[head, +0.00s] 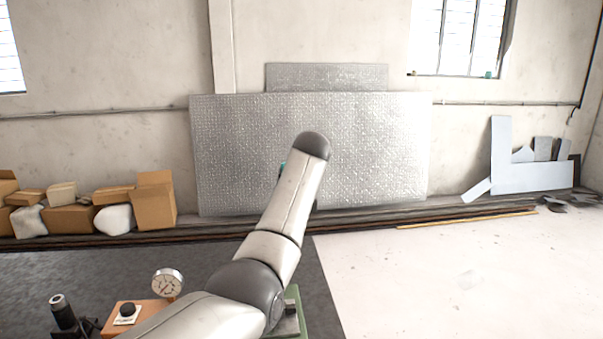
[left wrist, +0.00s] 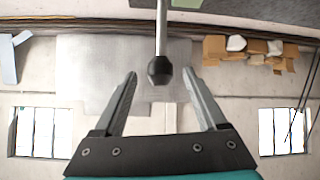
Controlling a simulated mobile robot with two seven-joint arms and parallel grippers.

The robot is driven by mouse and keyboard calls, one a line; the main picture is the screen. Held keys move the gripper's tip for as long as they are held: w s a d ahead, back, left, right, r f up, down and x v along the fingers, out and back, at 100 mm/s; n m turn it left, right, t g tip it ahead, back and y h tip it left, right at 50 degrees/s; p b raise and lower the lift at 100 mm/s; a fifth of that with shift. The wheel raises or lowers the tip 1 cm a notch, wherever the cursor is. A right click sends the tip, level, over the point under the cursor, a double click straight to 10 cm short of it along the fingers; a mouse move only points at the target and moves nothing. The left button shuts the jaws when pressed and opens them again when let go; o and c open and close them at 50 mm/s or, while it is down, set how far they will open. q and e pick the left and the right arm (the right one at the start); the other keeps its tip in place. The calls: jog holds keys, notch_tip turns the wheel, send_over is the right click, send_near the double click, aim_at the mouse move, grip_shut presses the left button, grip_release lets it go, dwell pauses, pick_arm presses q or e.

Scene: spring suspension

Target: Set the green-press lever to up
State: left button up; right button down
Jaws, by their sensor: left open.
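In the left wrist view, a metal lever rod (left wrist: 161,32) comes down from the top edge and ends in a black knob (left wrist: 160,71). My left gripper (left wrist: 160,74) is open, with a fingertip on each side of the knob. Gaps show between the knob and both fingers. In the head view, part of the green press (head: 301,318) shows at the bottom, behind my left arm. The lever and the left gripper's fingers are hidden there by the arm; only a teal sliver shows beside it. My right gripper is not in view.
An orange unit with a black button (head: 127,310) and a round gauge (head: 167,283) stands left of my arm, beside a black cylindrical part (head: 62,311). Cardboard boxes (head: 155,200) and large metal sheets (head: 240,150) stand by the far wall. The floor at right is clear.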

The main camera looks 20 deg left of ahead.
pick_arm(q)
jog(key=b+v, duration=0.2)
jog(key=v, duration=0.8)
jog(key=shift+r, duration=0.15)
jog(key=shift+s+d, duration=0.1)
jog(key=shift+s, duration=0.05)
